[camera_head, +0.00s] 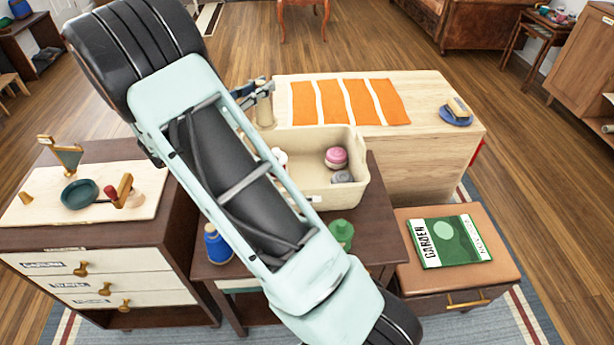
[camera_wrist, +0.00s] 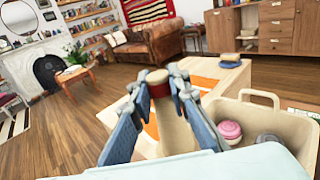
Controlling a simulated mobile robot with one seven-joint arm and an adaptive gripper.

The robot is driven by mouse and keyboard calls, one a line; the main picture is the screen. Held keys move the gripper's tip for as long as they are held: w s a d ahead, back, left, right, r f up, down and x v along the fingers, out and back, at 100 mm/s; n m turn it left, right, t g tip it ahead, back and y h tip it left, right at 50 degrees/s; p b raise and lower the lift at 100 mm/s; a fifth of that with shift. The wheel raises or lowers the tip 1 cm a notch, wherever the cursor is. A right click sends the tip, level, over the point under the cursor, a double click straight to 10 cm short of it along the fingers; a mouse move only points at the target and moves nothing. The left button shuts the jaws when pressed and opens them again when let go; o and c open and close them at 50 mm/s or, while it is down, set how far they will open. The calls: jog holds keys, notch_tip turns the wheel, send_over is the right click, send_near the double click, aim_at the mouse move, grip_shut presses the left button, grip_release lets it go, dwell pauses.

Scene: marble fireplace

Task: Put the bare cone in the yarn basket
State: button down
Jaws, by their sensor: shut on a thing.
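The bare cone (camera_wrist: 172,122) is tan with a reddish band near its top. My gripper (camera_wrist: 158,84) is shut on its upper part, with a blue-grey finger on each side. In the head view, the cone (camera_head: 265,113) hangs upright from my gripper (camera_head: 262,90), by the basket's back left corner. The yarn basket (camera_head: 310,195) is cream, with a pink yarn ball (camera_head: 336,157) and a grey ball (camera_head: 342,177) inside. My arm covers its left part. The basket (camera_wrist: 252,111) is right of the cone in the wrist view.
The basket stands on a dark table, with a blue bottle (camera_head: 217,245) and a green bottle (camera_head: 341,233) in front. A light wooden chest (camera_head: 440,130) with an orange striped cloth (camera_head: 349,102) stands behind. A drawer cabinet (camera_head: 100,235) is left.

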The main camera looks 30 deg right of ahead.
jog(key=shift+w+d+r, duration=0.15)
jog(key=shift+d, duration=0.7)
jog(key=s+d+f+b, duration=0.5)
jog(key=s+d+f, duration=0.1)
jog(key=d+f, duration=0.6)
jog(key=shift+f, duration=0.4)
jog(key=shift+f, duration=0.1)
jog(key=shift+f+b, duration=0.4)
jog(key=c, duration=2.3)
grip_release()
jog(key=shift+f, duration=0.1)
jog(key=o, duration=0.5)
jog(key=shift+c, duration=0.2)
